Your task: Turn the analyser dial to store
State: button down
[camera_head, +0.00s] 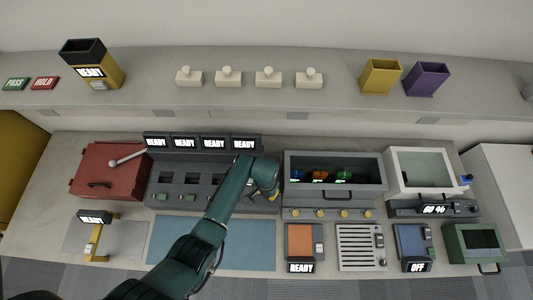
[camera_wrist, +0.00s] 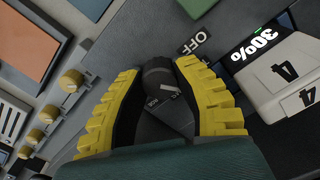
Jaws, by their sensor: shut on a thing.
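The analyser dial (camera_wrist: 158,78) is a dark round knob with a light pointer mark, seen between my fingers in the wrist view. My gripper (camera_wrist: 160,70) has yellow ribbed pads on both sides of it and is shut on it. A small OFF label (camera_wrist: 193,43) lies just beyond the dial; other labels near it are partly covered, and I cannot make out a store label. In the head view my gripper (camera_head: 269,194) is at the right end of the grey analyser bank (camera_head: 180,177), below several READY screens (camera_head: 200,143). My arm hides the dial there.
A grey bin (camera_head: 335,177) with coloured items and a row of yellow knobs (camera_head: 344,213) stands close to the right of my gripper. A red box (camera_head: 103,170) with a lever is at left. The blue mat (camera_head: 245,245) in front is bare except under my arm.

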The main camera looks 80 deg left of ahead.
jog(key=m+p, duration=0.1)
jog(key=m, duration=0.5)
jog(key=shift+f, duration=0.1)
jog(key=m, duration=0.6)
jog(key=shift+m+p, duration=0.3)
jog(key=shift+p, duration=0.1)
jog(key=m, duration=1.1)
jog(key=shift+m+p, duration=0.4)
jog(key=c, duration=0.7)
grip_release()
jog(key=shift+a, duration=0.1)
